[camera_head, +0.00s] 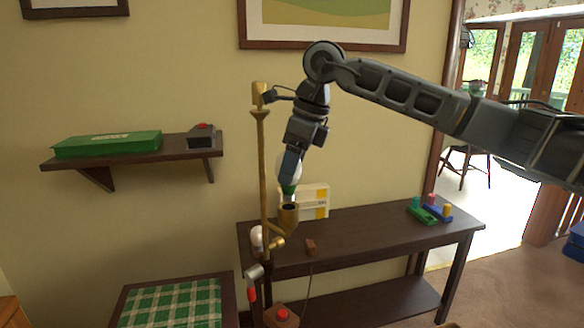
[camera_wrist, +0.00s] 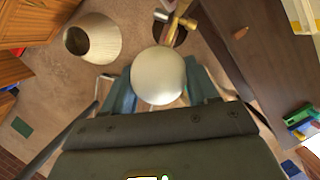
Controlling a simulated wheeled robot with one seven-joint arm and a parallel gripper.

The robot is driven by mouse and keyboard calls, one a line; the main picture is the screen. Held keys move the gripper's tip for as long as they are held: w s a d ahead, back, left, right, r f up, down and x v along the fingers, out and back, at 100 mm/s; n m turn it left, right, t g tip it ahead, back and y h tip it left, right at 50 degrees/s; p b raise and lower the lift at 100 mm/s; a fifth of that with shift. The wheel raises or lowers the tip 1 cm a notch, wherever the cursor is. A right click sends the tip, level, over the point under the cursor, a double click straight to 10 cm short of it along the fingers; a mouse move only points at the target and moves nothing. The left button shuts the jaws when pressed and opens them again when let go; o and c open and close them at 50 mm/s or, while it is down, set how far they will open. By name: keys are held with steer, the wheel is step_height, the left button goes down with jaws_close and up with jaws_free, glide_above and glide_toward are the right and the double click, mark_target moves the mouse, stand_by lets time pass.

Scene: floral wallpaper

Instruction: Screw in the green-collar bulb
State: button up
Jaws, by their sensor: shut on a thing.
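In the head view, my gripper (camera_head: 290,168) points down and is shut on the white globe of the green-collar bulb (camera_head: 288,188). The bulb is upright, green collar below the globe, its base right at the mouth of a brass cup socket (camera_head: 289,217) on the lamp stand (camera_head: 263,170). I cannot tell whether the base is inside or just above the mouth. In the wrist view, the globe (camera_wrist: 158,76) sits between my blue fingers (camera_wrist: 160,92) and hides its collar. Brass lamp parts (camera_wrist: 182,22) show just beyond it.
Another white bulb (camera_head: 257,238) and a red-ended fitting (camera_head: 252,285) are lower on the stand. A dark side table (camera_head: 370,234) behind carries a yellow-white box (camera_head: 313,201) and colored peg blocks (camera_head: 424,214). A wall shelf (camera_head: 190,152) is left. A pale cone-shaped shade (camera_wrist: 97,40) shows in the wrist view.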

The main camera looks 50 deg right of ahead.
steer(key=shift+f+b, duration=1.25)
steer(key=shift+f, duration=0.15)
steer(key=o, duration=1.2)
steer(key=shift+o, duration=0.2)
steer(key=shift+r, duration=0.1)
steer(key=v, duration=0.7)
steer(key=shift+r, duration=0.35)
steer(key=shift+s, duration=0.15)
steer(key=shift+c, duration=0.3)
